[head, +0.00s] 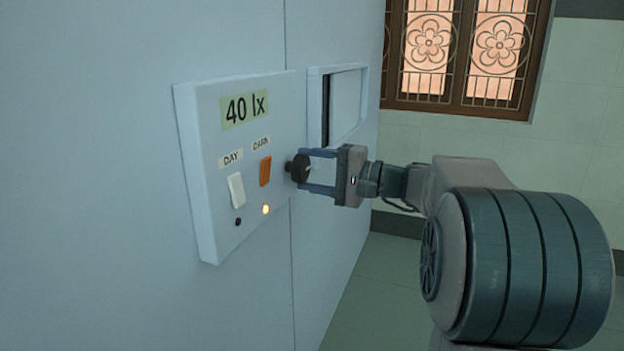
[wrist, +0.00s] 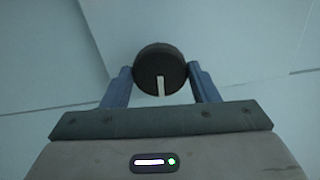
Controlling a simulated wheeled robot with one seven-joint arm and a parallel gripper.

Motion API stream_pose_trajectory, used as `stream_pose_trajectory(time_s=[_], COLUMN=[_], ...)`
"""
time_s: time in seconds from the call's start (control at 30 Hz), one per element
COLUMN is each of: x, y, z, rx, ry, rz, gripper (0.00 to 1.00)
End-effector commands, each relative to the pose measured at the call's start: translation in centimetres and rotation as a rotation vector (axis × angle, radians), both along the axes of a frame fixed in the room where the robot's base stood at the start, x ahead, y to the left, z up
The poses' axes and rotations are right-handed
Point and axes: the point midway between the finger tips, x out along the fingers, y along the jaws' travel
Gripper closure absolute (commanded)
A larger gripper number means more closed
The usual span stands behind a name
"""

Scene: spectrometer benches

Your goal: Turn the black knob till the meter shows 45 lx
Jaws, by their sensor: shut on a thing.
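The black knob (head: 299,168) sticks out from the right side of a pale panel (head: 208,150). The meter (head: 245,109) at the panel's top reads 40 lx. My gripper (head: 309,171) is shut on the knob, with one finger on each side of it. In the wrist view the knob (wrist: 160,66) sits between the two blue fingers, and its white mark points down toward the gripper body.
Below the meter are a white DAY switch (head: 236,190) and an orange DARK switch (head: 265,171). A framed recess (head: 345,105) lies right of the panel, close above my gripper.

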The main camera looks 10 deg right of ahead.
Motion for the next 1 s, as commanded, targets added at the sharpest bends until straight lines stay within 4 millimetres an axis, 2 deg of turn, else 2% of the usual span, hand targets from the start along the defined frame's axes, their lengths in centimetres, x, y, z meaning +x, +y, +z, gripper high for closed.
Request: stream_pose_trajectory(time_s=[0.47, 0.5, 0.57, 0.6, 0.87, 1.0], x=[-0.01, 0.00, 0.00, 0.00, -0.03, -0.61], y=[-0.01, -0.01, -0.01, -0.01, -0.08, -1.00], z=[-0.05, -0.05, -0.05, -0.05, 0.00, 0.10], rx=[-0.010, -0.010, -0.010, -0.010, -0.010, -0.009], ry=[-0.011, -0.011, -0.011, -0.012, -0.012, -0.011], rz=[0.000, 0.000, 0.000, 0.000, 0.000, -0.003], gripper=[0.69, 0.43, 0.27, 0.24, 0.24, 0.24])
